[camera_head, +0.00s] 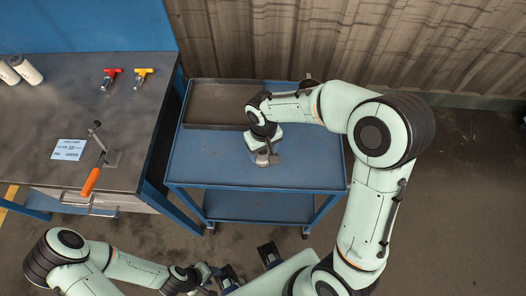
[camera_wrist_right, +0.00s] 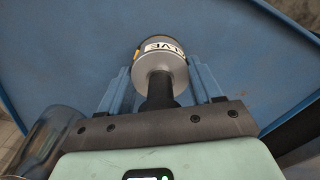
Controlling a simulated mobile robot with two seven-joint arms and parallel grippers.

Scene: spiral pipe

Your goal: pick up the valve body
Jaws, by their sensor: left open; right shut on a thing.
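The valve body (camera_wrist_right: 160,65) is a grey metal cylinder with a white label reading partly "VE" and a dark neck. In the right wrist view it stands between the blue fingers of my right gripper (camera_wrist_right: 162,90), which is shut on it. In the head view my right gripper (camera_head: 265,145) is over the blue cart (camera_head: 215,165), mostly hidden by its own arm. A grey metal part shows below it; whether it touches the cart top is unclear. My left gripper (camera_head: 249,265) is open and empty at the bottom of the head view, in front of the cart.
A dark tray (camera_head: 215,115) lies at the cart's back left. A dark round part (camera_head: 310,84) is partly hidden behind my right arm. The workbench (camera_head: 60,110) at left holds red (camera_head: 112,73) and yellow (camera_head: 143,73) handled valves, a toggle clamp (camera_head: 93,178), a card (camera_head: 69,149) and pale cylinders (camera_head: 25,70).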

